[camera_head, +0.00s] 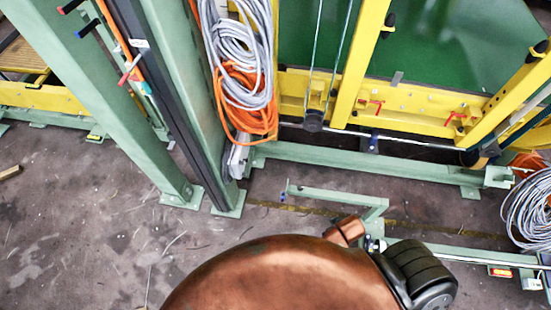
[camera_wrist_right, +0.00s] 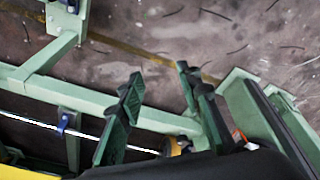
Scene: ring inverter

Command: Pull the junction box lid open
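I cannot make out a junction box or its lid in either view. My right gripper (camera_wrist_right: 160,75) shows in the right wrist view with its two dark fingers spread apart. Nothing is held between the fingers; the concrete floor and green beams show behind them. My left gripper is not in view.
A green post (camera_head: 105,95) and coiled grey cable (camera_head: 240,60) with orange cable (camera_head: 245,105) stand upper left. A yellow frame (camera_head: 360,65) stands behind a low green beam (camera_head: 380,163). More grey cable (camera_head: 528,212) lies right. The floor (camera_head: 70,210) is mostly clear at left.

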